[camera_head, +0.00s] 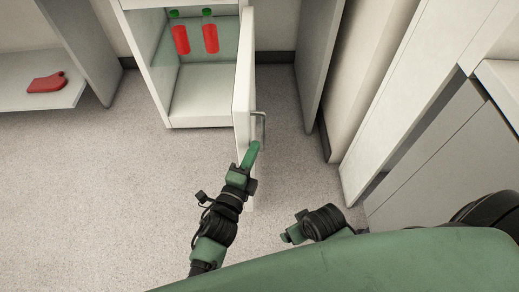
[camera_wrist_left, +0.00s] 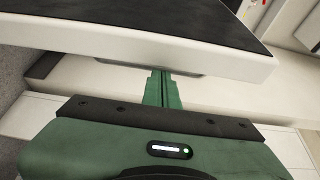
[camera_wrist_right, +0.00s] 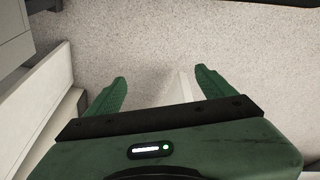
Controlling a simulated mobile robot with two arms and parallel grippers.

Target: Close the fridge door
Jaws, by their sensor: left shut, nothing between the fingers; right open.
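The white fridge (camera_head: 200,108) stands open at the top middle of the head view. Its door (camera_head: 242,85) is swung out toward me and shows nearly edge-on. A grey bar handle (camera_head: 260,122) is on the door's right side. My left gripper (camera_head: 253,148) is at the door's front part, just below the handle; I cannot tell whether it touches. Its fingers are together and empty in the left wrist view (camera_wrist_left: 162,88). My right gripper (camera_head: 287,238) is low, right of the door and apart from it. Its fingers are spread and empty in the right wrist view (camera_wrist_right: 160,80).
Two red bottles with green caps, one left (camera_head: 181,38) and one right (camera_head: 210,36), stand inside the fridge. A red item (camera_head: 47,83) lies on a white shelf (camera_head: 35,98) at the left. Grey cabinets (camera_head: 430,150) stand at the right. The floor left of the door is clear.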

